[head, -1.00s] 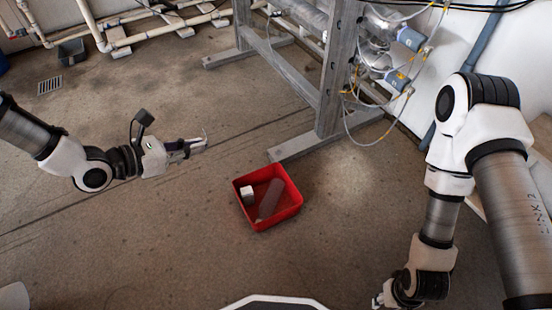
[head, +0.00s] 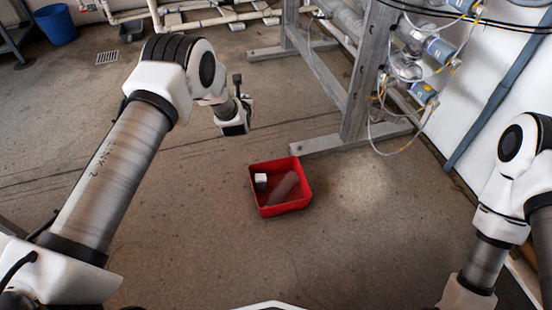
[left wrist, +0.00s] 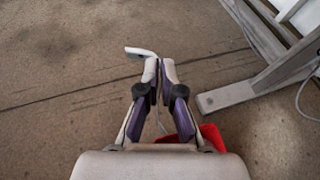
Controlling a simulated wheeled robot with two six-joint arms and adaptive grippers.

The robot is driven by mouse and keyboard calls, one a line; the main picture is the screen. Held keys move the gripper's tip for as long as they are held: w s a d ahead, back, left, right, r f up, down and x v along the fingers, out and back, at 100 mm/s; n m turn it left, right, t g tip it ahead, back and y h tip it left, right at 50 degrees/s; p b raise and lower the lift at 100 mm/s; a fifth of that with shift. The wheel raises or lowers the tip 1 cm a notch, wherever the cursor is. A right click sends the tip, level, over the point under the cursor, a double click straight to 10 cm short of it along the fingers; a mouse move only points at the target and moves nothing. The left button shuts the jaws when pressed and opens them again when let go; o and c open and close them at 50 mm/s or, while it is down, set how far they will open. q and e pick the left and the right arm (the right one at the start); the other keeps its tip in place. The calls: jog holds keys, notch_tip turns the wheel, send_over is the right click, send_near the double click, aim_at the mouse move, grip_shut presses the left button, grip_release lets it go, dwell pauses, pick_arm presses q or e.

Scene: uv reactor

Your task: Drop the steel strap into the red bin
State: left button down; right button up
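The red bin (head: 286,208) stands on the floor near the middle of the head view. A corner of the bin also shows in the left wrist view (left wrist: 212,136), behind and right of my fingers. My left gripper (left wrist: 160,75) is shut on the steel strap (left wrist: 142,53), a pale bent piece whose end juts out to the left of the fingertips. In the head view my left wrist is above and left of the bin, and its fingers and the strap are hidden. My right gripper is below the bottom edge, out of view.
In the bin lie a small white block (head: 261,179) and a dull reddish-grey cylinder (head: 285,186). A grey metal frame (head: 357,100) with a foot on the floor stands behind the bin. A blue bucket (head: 55,25) is far left. The floor around the bin is clear.

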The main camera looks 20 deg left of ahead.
pick_arm(q)
jog(key=s+d+f+b, duration=0.3)
jog(key=d+f, duration=0.3)
jog(key=f, duration=0.5)
jog(key=s+d+f+b, duration=0.3)
jog(key=d+f, duration=0.3)
jog(key=f, duration=0.6)
jog(key=shift+s+d+f+m+h, duration=0.25)
jog(key=shift+s+d+m+h, duration=0.05)
jog(key=shift+s, duration=0.05)
jog(key=c, duration=1.2)
grip_release()
jog(key=shift+c, duration=0.2)
